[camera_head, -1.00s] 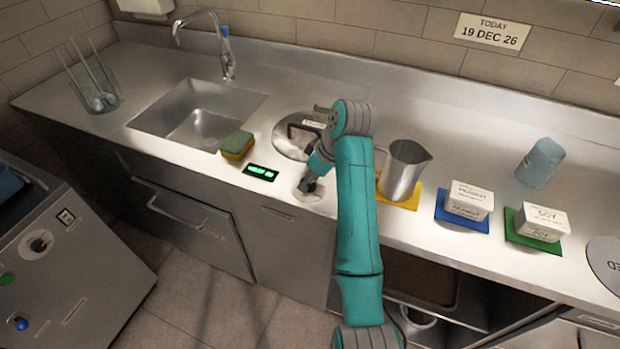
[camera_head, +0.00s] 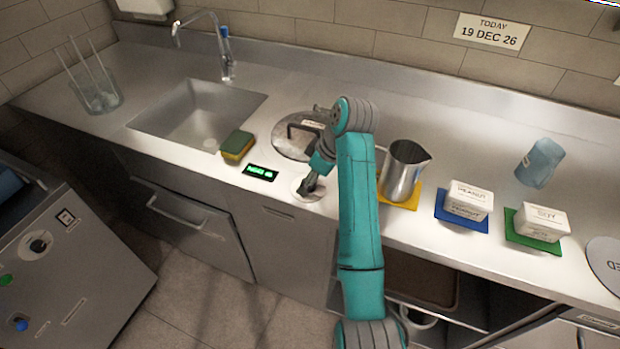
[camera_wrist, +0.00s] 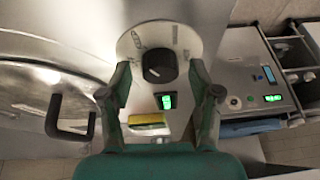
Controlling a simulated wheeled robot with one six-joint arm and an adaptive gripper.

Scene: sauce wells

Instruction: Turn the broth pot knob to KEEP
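The broth pot knob (camera_wrist: 159,66) is black and round, on a pale round dial plate (camera_wrist: 185,37) with small marks I cannot read. In the head view the plate (camera_head: 314,195) lies at the counter's front edge, with the knob mostly hidden by my gripper (camera_head: 308,184). In the wrist view my gripper (camera_wrist: 160,72) is open, its fingers on either side of the knob with visible gaps. A small display (camera_head: 260,172) glows green beside the dial; its text is too small to read. The lidded broth pot (camera_head: 290,146) is set in the counter behind.
A green-yellow sponge (camera_head: 237,146) lies left of the pot, near the sink (camera_head: 180,125). A metal pitcher (camera_head: 402,172) stands close to the right of my arm. Peanut (camera_head: 468,200) and soy (camera_head: 541,222) tubs sit further right.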

